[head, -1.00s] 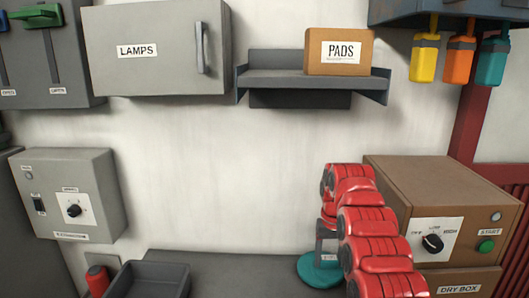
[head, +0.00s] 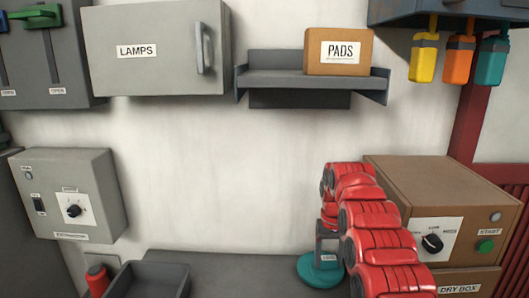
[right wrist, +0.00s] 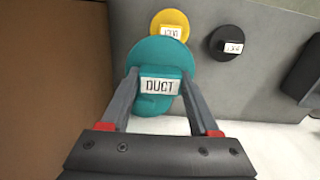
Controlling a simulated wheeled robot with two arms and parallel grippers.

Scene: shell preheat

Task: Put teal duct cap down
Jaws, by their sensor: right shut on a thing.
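The teal duct cap (head: 311,273) is a round disc with a raised grip labelled DUCT. In the head view it is low in the picture, at the grey bench top; I cannot tell whether it touches the bench. My right gripper (head: 329,250) points down and is shut on the cap's labelled grip. In the right wrist view the fingers (right wrist: 160,88) lie on either side of the label of the teal cap (right wrist: 160,52). My left gripper is not in view.
The right wrist view shows a yellow cap (right wrist: 170,20) just beyond the teal one and a dark round cap (right wrist: 230,42) to the right. The brown dry box (head: 450,190) stands right of my arm. A dark tray (head: 150,280) is at lower left; bench (head: 240,268) between is clear.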

